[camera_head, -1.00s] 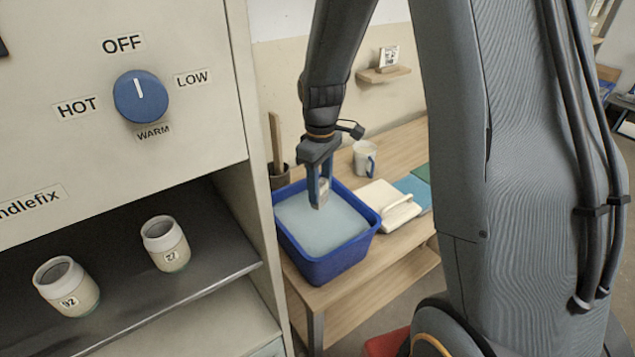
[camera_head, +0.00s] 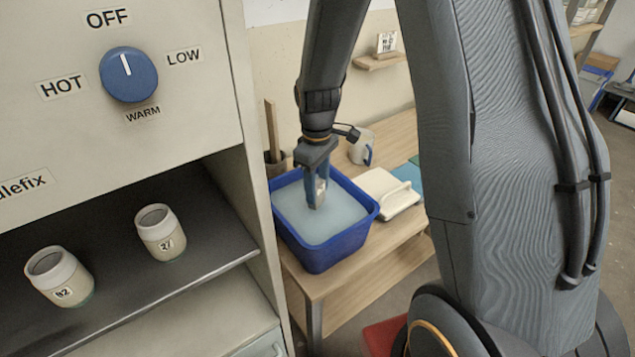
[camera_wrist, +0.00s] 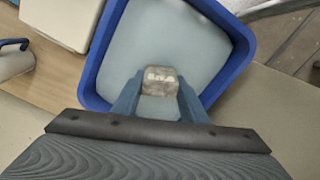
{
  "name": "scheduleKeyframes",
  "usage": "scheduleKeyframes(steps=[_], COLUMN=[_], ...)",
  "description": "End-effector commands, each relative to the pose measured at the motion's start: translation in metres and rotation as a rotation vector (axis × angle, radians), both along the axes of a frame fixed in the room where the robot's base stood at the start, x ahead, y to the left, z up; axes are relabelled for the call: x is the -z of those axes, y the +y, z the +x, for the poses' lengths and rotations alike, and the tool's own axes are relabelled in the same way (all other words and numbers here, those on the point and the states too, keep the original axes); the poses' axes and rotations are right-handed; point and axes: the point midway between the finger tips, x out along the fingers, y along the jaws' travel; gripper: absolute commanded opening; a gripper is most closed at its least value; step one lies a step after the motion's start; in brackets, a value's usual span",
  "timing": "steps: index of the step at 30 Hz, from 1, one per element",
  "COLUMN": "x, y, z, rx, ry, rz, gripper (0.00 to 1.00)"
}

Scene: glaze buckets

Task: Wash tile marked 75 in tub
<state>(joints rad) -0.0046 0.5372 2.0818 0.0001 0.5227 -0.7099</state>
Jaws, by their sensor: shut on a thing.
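A blue tub (camera_head: 325,258) with pale water (camera_head: 335,215) stands on a wooden table. It also fills the upper part of the wrist view (camera_wrist: 236,62). My gripper (camera_head: 317,196) points down over the water, inside the tub's rim outline. Its fingers (camera_wrist: 160,95) are shut on a small pale greyish tile (camera_wrist: 160,77), which shows a light mark that I cannot read as a number. The tile (camera_head: 320,190) is small in the head view. I cannot tell whether its lower end touches the water.
A white lidded box or block with a handle (camera_head: 388,193) lies right of the tub. A mug (camera_head: 361,147) stands behind. A cabinet at left has a blue knob (camera_head: 128,75) and a shelf with jars marked 92 (camera_head: 60,275) and 27 (camera_head: 160,233).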

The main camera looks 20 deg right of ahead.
Motion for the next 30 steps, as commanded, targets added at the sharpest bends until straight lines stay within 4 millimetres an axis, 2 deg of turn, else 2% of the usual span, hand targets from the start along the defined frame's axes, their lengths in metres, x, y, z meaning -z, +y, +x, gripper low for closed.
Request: scheduleKeyframes(steps=[13, 30], x=[0.004, 0.035], y=[0.000, 0.000], z=[0.000, 0.000], rx=[0.000, 0.000], ry=[0.000, 0.000], rz=[0.000, 0.000], gripper=[0.13, 0.13])
